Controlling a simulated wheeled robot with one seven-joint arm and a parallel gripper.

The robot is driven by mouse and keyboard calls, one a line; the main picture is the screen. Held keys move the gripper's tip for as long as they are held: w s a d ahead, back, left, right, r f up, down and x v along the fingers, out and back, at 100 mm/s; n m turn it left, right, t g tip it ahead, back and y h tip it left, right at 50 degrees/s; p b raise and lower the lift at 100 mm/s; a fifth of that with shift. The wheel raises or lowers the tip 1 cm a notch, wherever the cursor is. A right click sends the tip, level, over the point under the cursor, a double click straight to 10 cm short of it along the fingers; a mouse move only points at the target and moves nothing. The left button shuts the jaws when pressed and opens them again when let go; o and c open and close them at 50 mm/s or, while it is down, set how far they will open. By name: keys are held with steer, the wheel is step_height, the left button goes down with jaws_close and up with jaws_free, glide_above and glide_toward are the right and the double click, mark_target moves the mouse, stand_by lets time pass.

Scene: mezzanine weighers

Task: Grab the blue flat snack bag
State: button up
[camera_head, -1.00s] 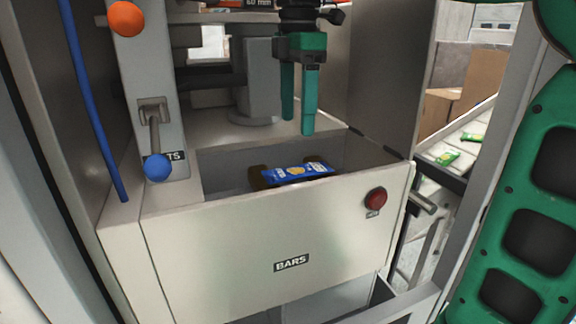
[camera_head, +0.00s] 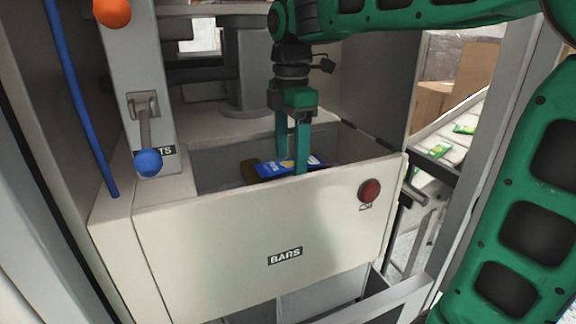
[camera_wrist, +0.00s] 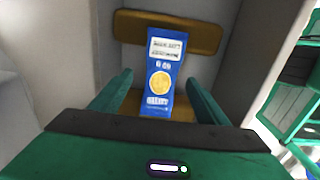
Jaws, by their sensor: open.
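The blue flat snack bag (camera_head: 266,168) lies in the bin labelled BARS (camera_head: 225,228), partly hidden behind my fingers in the head view. In the wrist view the blue bag (camera_wrist: 162,72) shows a round golden picture and white label panels, and lies over brown pieces (camera_wrist: 195,34). My gripper (camera_head: 292,164) is open and points down into the bin, above or at the bag. In the wrist view its fingers (camera_wrist: 160,92) stand apart, one on each side of the bag's near end. I cannot tell the exact height gap.
The bin's front wall carries a red button (camera_head: 369,190). A lever with a blue knob (camera_head: 148,163) and an orange knob (camera_head: 112,13) stand to the left. Cardboard boxes (camera_head: 434,108) and a conveyor with green packets (camera_head: 440,150) are at the right.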

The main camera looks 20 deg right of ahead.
steer(key=c, duration=1.1)
steer(key=shift+c, duration=0.2)
